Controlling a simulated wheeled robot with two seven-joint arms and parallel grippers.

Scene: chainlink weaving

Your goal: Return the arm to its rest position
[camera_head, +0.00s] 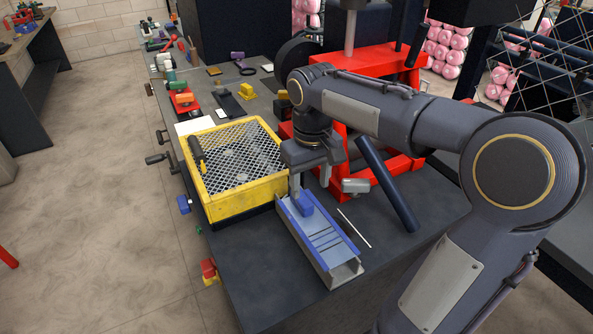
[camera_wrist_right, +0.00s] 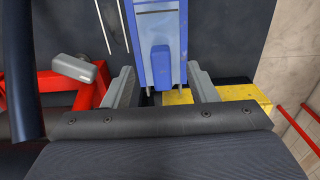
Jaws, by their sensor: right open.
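My right arm comes in from the right of the head view, and its gripper (camera_head: 309,183) is above the near part of the workbench. In the right wrist view the two grey fingers of the right gripper (camera_wrist_right: 163,88) stand apart with nothing held between them. Past the fingertips lies a blue-and-grey channel tray (camera_head: 335,268), with a blue block (camera_wrist_right: 160,60) at its end nearest the gripper. The tray also shows in the right wrist view (camera_wrist_right: 160,22). I cannot tell how high the fingers are above the block. My left gripper is not in view.
A yellow mesh-topped box (camera_head: 240,205) stands left of the gripper. A red frame (camera_head: 385,62) stands behind and beside my arm.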

